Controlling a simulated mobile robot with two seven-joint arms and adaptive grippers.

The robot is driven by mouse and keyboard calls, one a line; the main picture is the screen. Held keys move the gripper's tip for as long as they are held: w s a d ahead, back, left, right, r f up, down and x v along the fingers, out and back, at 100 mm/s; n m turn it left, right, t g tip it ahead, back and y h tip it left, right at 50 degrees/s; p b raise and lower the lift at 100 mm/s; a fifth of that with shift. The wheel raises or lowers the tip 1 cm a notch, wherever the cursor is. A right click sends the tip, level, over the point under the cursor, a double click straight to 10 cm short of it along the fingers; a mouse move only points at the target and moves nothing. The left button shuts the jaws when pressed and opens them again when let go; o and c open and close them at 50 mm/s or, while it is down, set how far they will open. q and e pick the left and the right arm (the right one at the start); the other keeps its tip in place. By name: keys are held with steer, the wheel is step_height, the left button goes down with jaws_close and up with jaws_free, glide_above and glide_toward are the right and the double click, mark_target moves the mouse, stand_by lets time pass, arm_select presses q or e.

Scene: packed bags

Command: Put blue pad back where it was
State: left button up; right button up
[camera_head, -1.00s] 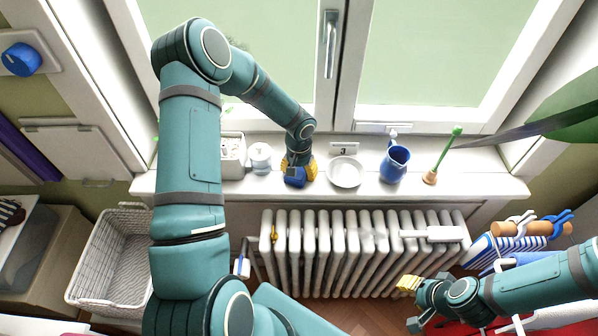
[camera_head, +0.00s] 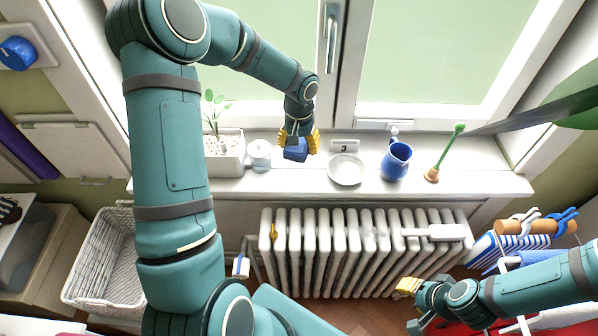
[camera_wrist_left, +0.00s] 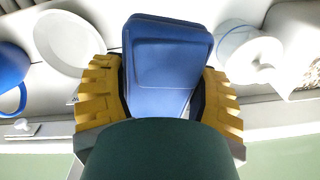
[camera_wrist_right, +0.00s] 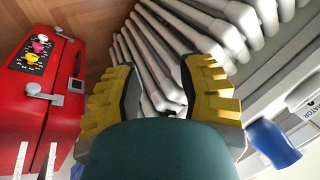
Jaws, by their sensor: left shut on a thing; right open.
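The blue pad (camera_head: 295,151) is a small blue block between the yellow fingers of my left gripper (camera_head: 300,143), over the window sill (camera_head: 262,183). The left wrist view shows the blue pad (camera_wrist_left: 168,55) filling the space between both fingers, which are shut on it. It seems raised above the sill. My right gripper (camera_head: 409,287) is open and empty at the lower right, in front of the radiator. In the right wrist view its fingers (camera_wrist_right: 160,85) are apart with nothing between them.
On the sill stand a planter (camera_head: 228,155), a white lidded jar (camera_head: 259,153), a white dish (camera_head: 345,169), a small number card (camera_head: 345,146), a blue jug (camera_head: 396,160) and a green-handled brush (camera_head: 447,155). A radiator (camera_head: 350,255) is below. A red case (camera_wrist_right: 45,90) lies near my right gripper.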

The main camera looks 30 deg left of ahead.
mark_target(299, 173)
arm_select(q)
steer(key=n+b, duration=0.1)
steer(key=b, duration=0.2)
steer(key=n+b, duration=0.1)
steer(key=b, duration=0.2)
steer(key=shift+f+n, duration=0.3)
steer(key=shift+f, duration=0.05)
steer(key=shift+s+d+r+n+b, duration=0.1)
steer(key=shift+r+n+b, duration=0.1)
steer(key=shift+n+b, duration=0.35)
step_height(299, 173, down, 10)
steer(key=shift+r+b, duration=0.1)
steer(key=shift+b, duration=1.15)
steer(key=o, duration=1.3)
